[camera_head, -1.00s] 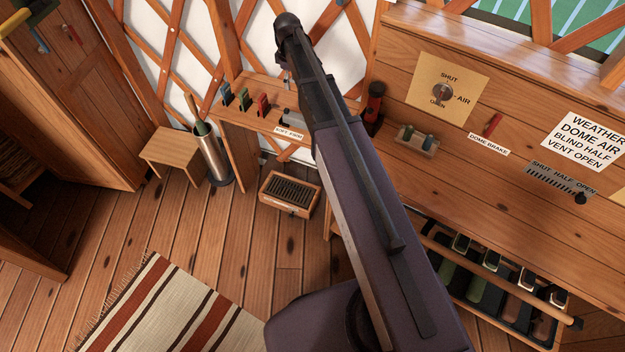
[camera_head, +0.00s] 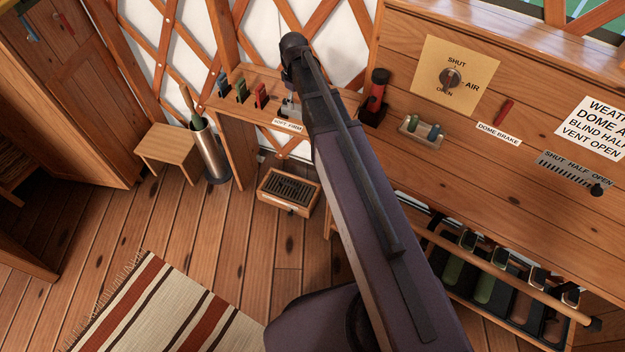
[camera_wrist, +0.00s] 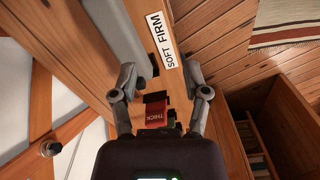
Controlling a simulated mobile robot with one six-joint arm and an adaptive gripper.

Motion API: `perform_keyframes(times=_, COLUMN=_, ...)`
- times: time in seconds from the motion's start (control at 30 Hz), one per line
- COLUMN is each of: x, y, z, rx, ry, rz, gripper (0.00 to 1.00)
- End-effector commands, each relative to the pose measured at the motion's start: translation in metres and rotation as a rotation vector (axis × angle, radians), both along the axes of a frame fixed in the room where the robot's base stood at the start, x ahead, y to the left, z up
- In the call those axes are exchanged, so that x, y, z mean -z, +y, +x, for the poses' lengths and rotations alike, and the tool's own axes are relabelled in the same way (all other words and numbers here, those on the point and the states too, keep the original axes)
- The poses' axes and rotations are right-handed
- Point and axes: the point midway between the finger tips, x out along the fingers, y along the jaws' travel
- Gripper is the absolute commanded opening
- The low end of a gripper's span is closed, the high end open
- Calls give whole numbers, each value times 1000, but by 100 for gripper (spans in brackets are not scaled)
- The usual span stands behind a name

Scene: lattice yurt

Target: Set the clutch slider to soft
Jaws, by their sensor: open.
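The SOFT FIRM label (camera_head: 288,125) sits on the front edge of the small wooden shelf in the head view, and shows at the top middle of the wrist view (camera_wrist: 164,40). I take this as the clutch slider's label. A small grey piece (camera_head: 290,107) lies behind it, partly covered by my arm; I cannot make out the slider knob or its setting. My gripper is open in the wrist view (camera_wrist: 163,84), its fingers apart above the shelf. A red block marked THICK (camera_wrist: 157,116) shows between and behind the fingers. In the head view my arm hides the gripper.
Green, blue and red blocks (camera_head: 242,90) stand on the shelf. An AIR dial panel (camera_head: 470,60) and DOME BRAKE label (camera_head: 498,134) are on the right. A stool (camera_head: 168,148) and metal cylinder (camera_head: 208,152) stand left.

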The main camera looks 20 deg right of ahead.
Motion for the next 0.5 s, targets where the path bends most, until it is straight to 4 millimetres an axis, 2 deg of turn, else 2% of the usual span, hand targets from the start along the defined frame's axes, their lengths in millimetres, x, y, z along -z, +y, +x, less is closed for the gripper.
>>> perform_keyframes(times=0.03, x=9, y=0, z=-8, rx=16, ry=0, rz=0, gripper=60)
perform_keyframes(times=0.5, x=48, y=1, z=-53, rx=171, ry=0, rz=0, gripper=60)
